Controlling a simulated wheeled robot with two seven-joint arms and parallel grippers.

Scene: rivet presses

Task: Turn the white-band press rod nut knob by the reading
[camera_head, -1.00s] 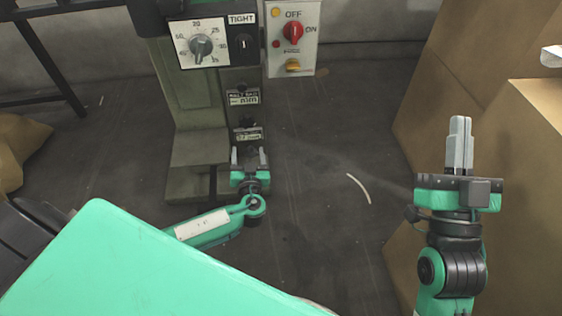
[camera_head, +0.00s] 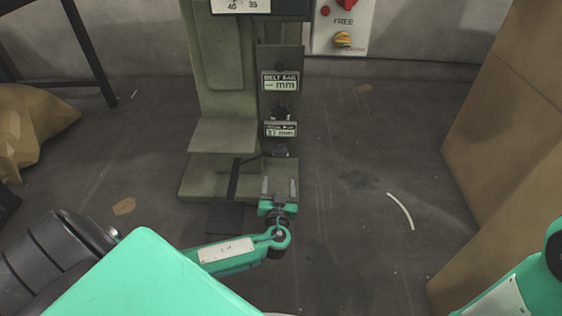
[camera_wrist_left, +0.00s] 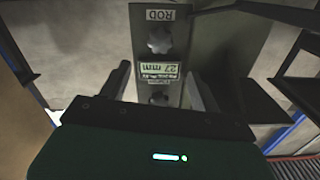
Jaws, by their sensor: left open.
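The press (camera_head: 224,120) is a grey-green column with a dark strip of labels and dark knobs. The upper knob (camera_head: 279,113) and the lower knob (camera_head: 279,150) sit above and below a small mm plate (camera_head: 281,129). My left gripper (camera_head: 279,184) is open and empty, just below the lower knob in the head view. In the left wrist view, a plate reading 27 mm (camera_wrist_left: 159,70) shows upside down, with one knob (camera_wrist_left: 159,40) beside the ROD label (camera_wrist_left: 160,15) and another knob (camera_wrist_left: 159,98) between my fingers, apart from them. I cannot see a white band. My right gripper is out of view.
Cardboard boxes (camera_head: 510,110) stand at the right, and a brown sack (camera_head: 35,120) lies at the left. A pale strip (camera_head: 401,210) lies on the otherwise open floor right of the press.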

